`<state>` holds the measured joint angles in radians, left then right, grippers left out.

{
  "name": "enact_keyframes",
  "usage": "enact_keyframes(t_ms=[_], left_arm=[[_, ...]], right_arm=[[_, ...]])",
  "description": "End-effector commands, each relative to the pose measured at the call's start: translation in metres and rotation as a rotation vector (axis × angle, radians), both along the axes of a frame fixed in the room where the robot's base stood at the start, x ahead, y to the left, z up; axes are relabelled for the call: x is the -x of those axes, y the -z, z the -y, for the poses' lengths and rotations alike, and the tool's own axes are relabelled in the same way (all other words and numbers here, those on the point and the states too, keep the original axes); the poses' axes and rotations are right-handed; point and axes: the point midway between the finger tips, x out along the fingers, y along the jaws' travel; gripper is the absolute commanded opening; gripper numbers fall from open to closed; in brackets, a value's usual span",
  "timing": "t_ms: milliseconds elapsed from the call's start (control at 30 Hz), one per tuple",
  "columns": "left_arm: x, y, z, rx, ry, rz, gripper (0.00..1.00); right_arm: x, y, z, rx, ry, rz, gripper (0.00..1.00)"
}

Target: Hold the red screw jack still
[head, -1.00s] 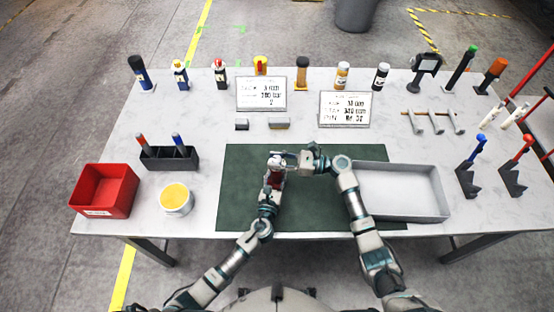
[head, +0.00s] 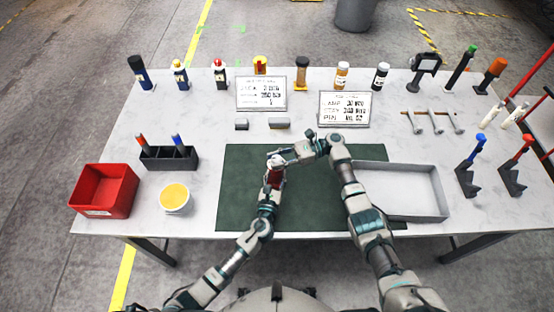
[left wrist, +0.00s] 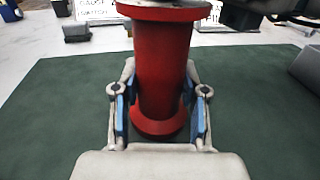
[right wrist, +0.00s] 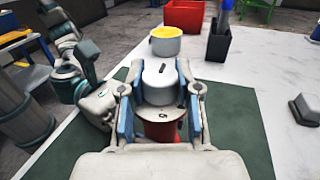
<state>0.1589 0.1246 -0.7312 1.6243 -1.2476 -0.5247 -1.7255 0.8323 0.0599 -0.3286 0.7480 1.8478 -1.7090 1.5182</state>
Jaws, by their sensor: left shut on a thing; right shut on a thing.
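The red screw jack (head: 275,174) stands upright over the green mat (head: 320,205); it fills the middle of the left wrist view (left wrist: 163,70). My left gripper (head: 271,186) is shut around its red body, one finger on each side. My right gripper (head: 279,160) is shut on the pale round cap (right wrist: 160,80) at the jack's top. In the right wrist view a bit of the red body (right wrist: 160,130) shows below the cap. The fingers hide much of the jack in the head view.
A grey tray (head: 440,212) lies right of the mat. A red bin (head: 105,210), a tub with yellow contents (head: 174,206) and a dark holder (head: 168,160) stand left. Two sign plates (head: 261,93) (head: 344,109) and several bottles line the back.

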Motion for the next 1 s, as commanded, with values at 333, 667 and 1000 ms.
enact_keyframes(t_ms=[333, 667, 1000], left_arm=[[0.0033, 0.0019, 0.0025, -0.001, 0.006, -0.002, 0.0], [0.0037, 0.0024, 0.0027, 0.0, 0.006, -0.003, 0.0], [0.0037, 0.003, 0.0026, 0.001, 0.006, -0.005, 0.0]], right_arm=[[-0.0023, 0.0025, 0.002, 0.005, -0.081, -0.003, 0.0], [-0.0001, 0.003, 0.0017, 0.002, -0.096, -0.005, 0.0], [0.0005, 0.0019, 0.0012, 0.0, -0.099, -0.005, 0.59]])
